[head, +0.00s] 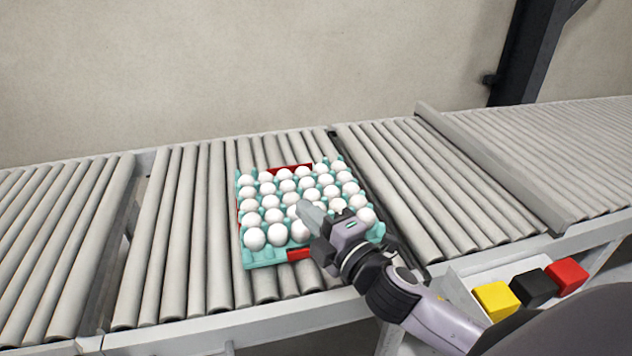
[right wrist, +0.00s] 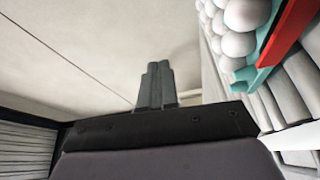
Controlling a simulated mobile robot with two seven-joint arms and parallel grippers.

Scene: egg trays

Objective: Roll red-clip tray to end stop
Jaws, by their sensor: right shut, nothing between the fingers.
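The teal egg tray (head: 262,256), filled with white eggs, sits on the rollers in the middle of the head view. A red clip (head: 299,254) shows on its near edge, and more red shows along its far and left edges. My right gripper (head: 308,212) is shut and empty; in the head view it overlaps the tray's near right part and hides some eggs. In the right wrist view its fingers (right wrist: 157,85) are together, and the tray (right wrist: 247,76) with its red band (right wrist: 290,35) lies to the right, apart from the fingertips. My left gripper is out of view.
A raised grey bar (head: 490,165) crosses the conveyor to the right, likely the end stop. The rollers (head: 400,180) between tray and bar are bare, with a dark gap beside the tray. Yellow (head: 495,300), black (head: 533,288) and red (head: 567,275) blocks sit below the front rail.

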